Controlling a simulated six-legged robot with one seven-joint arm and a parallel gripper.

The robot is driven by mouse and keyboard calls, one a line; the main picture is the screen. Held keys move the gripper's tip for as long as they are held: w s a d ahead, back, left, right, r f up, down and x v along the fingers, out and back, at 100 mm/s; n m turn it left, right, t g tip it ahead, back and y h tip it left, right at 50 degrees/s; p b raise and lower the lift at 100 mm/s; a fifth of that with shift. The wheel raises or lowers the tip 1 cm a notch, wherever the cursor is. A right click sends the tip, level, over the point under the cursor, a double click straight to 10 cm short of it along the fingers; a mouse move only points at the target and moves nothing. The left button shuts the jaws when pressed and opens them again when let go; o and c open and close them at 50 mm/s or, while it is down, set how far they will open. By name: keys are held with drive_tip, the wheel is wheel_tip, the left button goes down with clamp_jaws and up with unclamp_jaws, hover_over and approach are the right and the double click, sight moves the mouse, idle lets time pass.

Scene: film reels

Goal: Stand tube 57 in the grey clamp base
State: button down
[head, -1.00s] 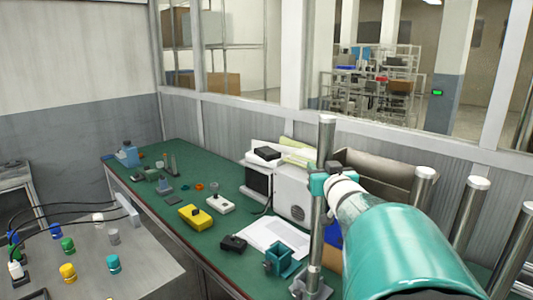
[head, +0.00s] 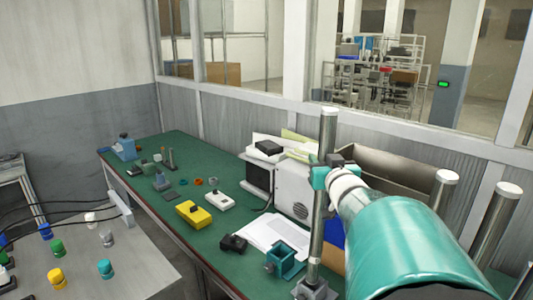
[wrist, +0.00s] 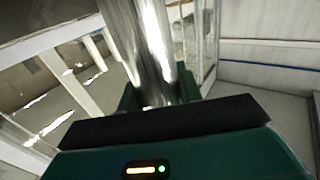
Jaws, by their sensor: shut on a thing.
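My gripper (head: 334,177) is shut on a shiny metal tube (head: 318,225), which stands roughly upright. The tube also fills the upper middle of the wrist view (wrist: 140,45), between my jaws. Its number is not legible. The grey clamp base (head: 315,291) is at the bottom edge of the head view. The tube's lower end lines up with this base and overlaps it in the picture. I cannot tell whether it is seated inside or only just above it. My teal arm hides part of the bench to the right.
A teal clamp block (head: 286,260) stands just left of the tube, near a black box (head: 233,243) and white papers (head: 272,236). Two more metal tubes (head: 435,210) (head: 495,230) stand upright at right. A white box with a round grille (head: 293,195) stands behind.

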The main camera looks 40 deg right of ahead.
drive_tip(key=f, duration=0.4)
drive_tip(key=shift+s+d+f, duration=0.1)
drive_tip(key=shift+s+f, duration=0.05)
drive_tip(key=shift+s, duration=0.1)
idle(0.7)
drive_tip(key=shift+f, duration=0.65)
idle(0.8)
drive_tip(key=c, duration=1.2)
unclamp_jaws()
drive_tip(key=shift+c, duration=0.2)
drive_tip(key=shift+f, duration=0.1)
drive_tip(key=shift+s, duration=0.15)
